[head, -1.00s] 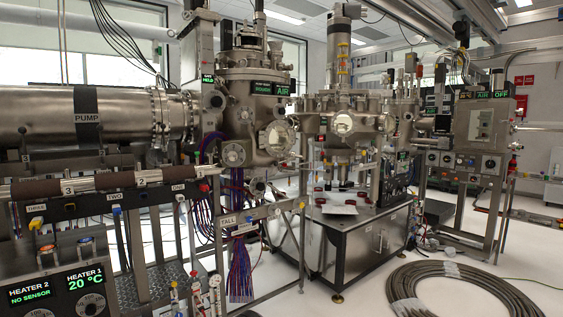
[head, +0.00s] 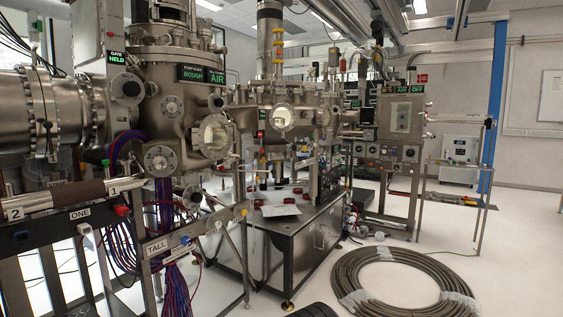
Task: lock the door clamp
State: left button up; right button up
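Neither of my grippers is in the head view. I cannot make out which part is the door clamp. A steel chamber (head: 165,75) stands at the left with signs reading ROUGH and AIR and a round glass port (head: 214,136) facing right. A second steel chamber (head: 285,112) stands behind it in the middle, with a round port (head: 281,118) on its front. At the right a box-shaped steel unit (head: 401,117) carries AIR and OFF signs above a flat front panel. Details of any latch or clamp are too small to tell.
A large coil of grey hose (head: 405,290) lies on the floor at the front right. A steel frame (head: 207,232) with a TALL label and hanging cables (head: 172,245) stands at the left. A blue post (head: 492,100) stands at the right. Pale floor (head: 520,250) is clear beyond the coil.

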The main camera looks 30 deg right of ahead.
aim_at(213, 167)
jog(key=z, duration=0.6)
jog(key=i, duration=0.65)
jog(key=z, duration=1.05)
jog(key=i, duration=1.6)
jog(key=u, duration=1)
jog(key=i, duration=0.4)
jog(key=u, duration=0.3)
